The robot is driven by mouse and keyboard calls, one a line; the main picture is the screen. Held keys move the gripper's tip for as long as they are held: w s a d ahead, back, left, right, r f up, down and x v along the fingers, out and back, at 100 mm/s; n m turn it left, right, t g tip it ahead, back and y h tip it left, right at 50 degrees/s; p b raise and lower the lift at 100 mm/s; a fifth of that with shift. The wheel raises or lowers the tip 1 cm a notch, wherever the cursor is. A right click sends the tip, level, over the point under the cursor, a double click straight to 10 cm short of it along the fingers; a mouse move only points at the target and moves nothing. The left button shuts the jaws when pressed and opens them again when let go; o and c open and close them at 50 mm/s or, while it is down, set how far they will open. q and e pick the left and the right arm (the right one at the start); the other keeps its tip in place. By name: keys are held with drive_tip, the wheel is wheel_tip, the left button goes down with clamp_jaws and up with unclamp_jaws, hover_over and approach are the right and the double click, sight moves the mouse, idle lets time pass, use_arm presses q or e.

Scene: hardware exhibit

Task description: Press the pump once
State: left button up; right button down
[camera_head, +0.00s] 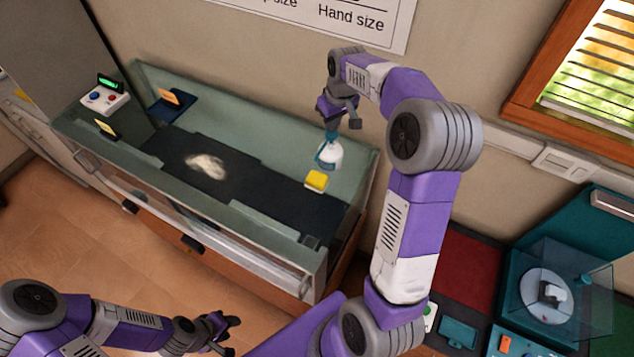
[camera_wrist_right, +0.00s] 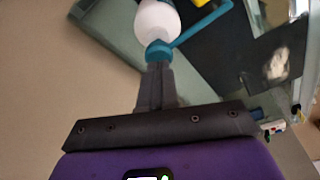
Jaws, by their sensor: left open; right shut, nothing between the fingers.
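The pump bottle (camera_head: 331,155) is white with a teal pump top and stands upright at the right end of the green-walled counter. It also shows in the right wrist view (camera_wrist_right: 157,20), with its teal head (camera_wrist_right: 159,50) at my fingertips. My right gripper (camera_head: 331,128) is directly above the bottle, fingers shut and empty, pointing down at the pump head. In the wrist view the fingertips (camera_wrist_right: 158,68) overlap the head's edge; I cannot tell whether they touch it. My left gripper (camera_head: 232,328) is open and empty, low in front of the counter, away from the bottle.
A yellow block (camera_head: 316,181) lies close in front of the bottle. A pale crumpled thing (camera_head: 206,166) lies on the dark counter mat. A button box (camera_head: 105,98) stands at the far left. The raised green rim (camera_head: 160,190) borders the counter. A clear-covered device (camera_head: 555,295) is at right.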

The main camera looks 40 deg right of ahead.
drive_tip(key=shift+f+b, duration=0.7)
drive_tip(key=shift+f, duration=0.5)
drive_tip(key=shift+s, duration=0.1)
drive_tip(key=shift+r+p, duration=1.1)
drive_tip(key=shift+r, duration=0.3)
drive_tip(key=shift+r, duration=0.15)
wheel_tip(320, 180, up, 4)
drive_tip(key=p, duration=0.3)
drive_tip(key=shift+r+p, duration=0.3)
drive_tip(key=shift+r, duration=0.6)
